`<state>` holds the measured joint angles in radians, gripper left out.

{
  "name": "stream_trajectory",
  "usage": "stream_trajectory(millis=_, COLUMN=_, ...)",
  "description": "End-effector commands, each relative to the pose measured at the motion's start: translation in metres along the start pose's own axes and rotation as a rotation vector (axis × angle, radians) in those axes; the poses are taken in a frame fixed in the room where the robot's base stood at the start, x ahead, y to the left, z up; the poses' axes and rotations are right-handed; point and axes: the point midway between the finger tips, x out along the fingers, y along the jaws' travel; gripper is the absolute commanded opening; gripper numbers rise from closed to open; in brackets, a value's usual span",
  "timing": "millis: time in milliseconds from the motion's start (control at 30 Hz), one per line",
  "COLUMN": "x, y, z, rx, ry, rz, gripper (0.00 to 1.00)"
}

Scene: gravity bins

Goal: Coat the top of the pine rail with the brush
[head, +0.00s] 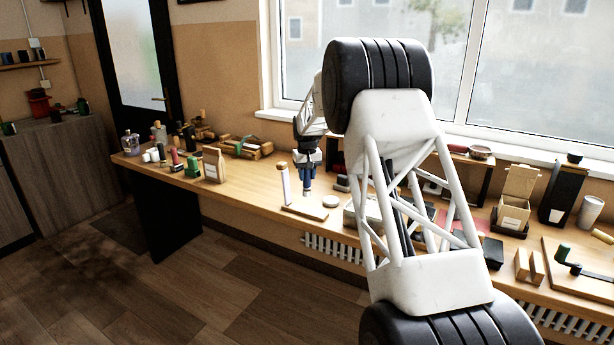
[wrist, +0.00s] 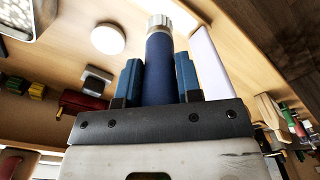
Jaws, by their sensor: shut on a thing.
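My gripper (head: 307,170) is above the left part of the workbench, its blue fingers (wrist: 158,82) shut on the dark blue handle of the brush (wrist: 160,50). The brush points down; its silver collar (wrist: 159,21) shows at the top of the wrist view, and its pale lower end (head: 306,191) shows in the head view. The pine rail (head: 304,212), a short flat pale wood strip, lies on the bench just below the brush. I cannot tell whether the brush touches it; the bristles are hidden in the wrist view.
A tall white block (head: 283,184) stands close left of the rail, and a white round disc (head: 331,201) lies close right. My white arm link hides much of the bench's middle. Bottles and small blocks (head: 192,164) crowd the left end. The bench's front edge is near.

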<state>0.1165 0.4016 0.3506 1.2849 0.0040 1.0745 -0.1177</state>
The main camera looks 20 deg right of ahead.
Motion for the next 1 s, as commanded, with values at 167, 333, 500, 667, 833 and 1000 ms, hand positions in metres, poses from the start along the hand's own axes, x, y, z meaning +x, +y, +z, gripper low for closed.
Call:
stream_trajectory(millis=167, x=-0.005, y=0.0, z=0.0, rx=0.0, ry=0.001, rz=0.0, gripper=0.0)
stream_trajectory(millis=333, x=-0.015, y=0.0, z=-0.001, rx=0.0, ry=0.002, rz=0.0, gripper=0.0)
stream_trajectory(millis=500, x=-0.026, y=0.0, z=-0.001, rx=0.0, ry=0.001, rz=0.0, gripper=0.0)
stream_trajectory(millis=667, x=-0.03, y=0.0, z=-0.001, rx=0.0, ry=0.0, rz=0.0, gripper=0.0)
stream_trajectory(millis=833, x=-0.03, y=0.0, z=-0.001, rx=0.0, ry=0.0, rz=0.0, gripper=0.0)
stream_trajectory(millis=1000, x=-0.03, y=0.0, z=-0.001, rx=0.0, ry=0.0, rz=0.0, gripper=0.0)
